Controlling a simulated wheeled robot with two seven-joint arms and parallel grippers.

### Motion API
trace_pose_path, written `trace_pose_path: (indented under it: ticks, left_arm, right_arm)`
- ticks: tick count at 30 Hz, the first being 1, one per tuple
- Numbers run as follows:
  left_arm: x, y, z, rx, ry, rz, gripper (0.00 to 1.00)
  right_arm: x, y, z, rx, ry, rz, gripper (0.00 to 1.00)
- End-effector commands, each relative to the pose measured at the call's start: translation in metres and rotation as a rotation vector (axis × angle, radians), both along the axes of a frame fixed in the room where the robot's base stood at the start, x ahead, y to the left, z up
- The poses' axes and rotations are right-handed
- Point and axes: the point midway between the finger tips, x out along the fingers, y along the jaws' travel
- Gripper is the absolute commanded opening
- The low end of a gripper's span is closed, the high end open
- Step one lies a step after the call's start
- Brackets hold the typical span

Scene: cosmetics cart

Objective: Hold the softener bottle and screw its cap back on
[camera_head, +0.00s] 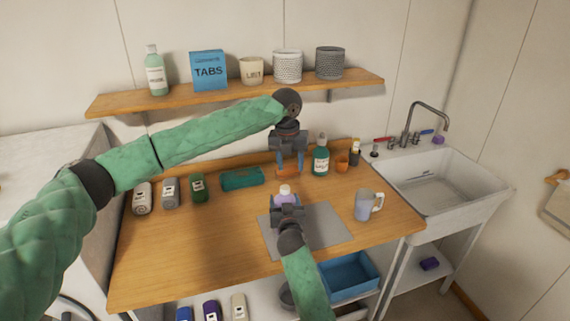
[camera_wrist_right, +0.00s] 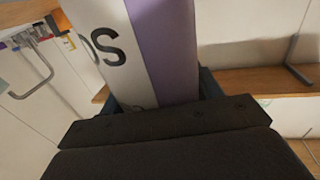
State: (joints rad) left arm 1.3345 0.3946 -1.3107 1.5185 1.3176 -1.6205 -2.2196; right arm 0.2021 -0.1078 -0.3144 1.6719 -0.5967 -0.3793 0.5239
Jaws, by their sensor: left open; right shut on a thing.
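The softener bottle (camera_head: 285,199) shows as a small purple and white body with a pale top, upright over the grey mat (camera_head: 330,222). I cannot tell whether that top is the cap or a bare neck. In the right wrist view the bottle (camera_wrist_right: 155,45) fills the upper middle, white and purple with dark letters; its top is out of frame. My right gripper (camera_head: 286,207) is shut on its body from the near side. My left gripper (camera_head: 289,175) points down just above the bottle, open, with orange at its fingertips. No separate cap is clearly visible.
A teal bottle (camera_head: 321,160), an orange cup (camera_head: 342,164) and a dark small bottle (camera_head: 355,153) stand behind right. A mug (camera_head: 364,205) stands right of the mat. The shelf (camera_head: 230,95) hangs above.

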Motion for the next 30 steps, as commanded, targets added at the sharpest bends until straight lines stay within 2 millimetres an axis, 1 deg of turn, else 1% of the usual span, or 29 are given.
trace_pose_path:
  ticks: [3, 30]
  left_arm:
    - [0.0001, 0.0007, 0.0006, -0.006, 0.019, 0.170, 0.45]
    - [-0.0015, 0.0086, 0.0008, -0.038, 0.119, 1.493, 0.45]
  right_arm:
    - [0.0000, -0.0004, -0.0005, 0.000, 0.001, -0.001, 0.00]
    - [0.0000, -0.0003, -0.0002, 0.000, 0.000, 0.000, 0.00]
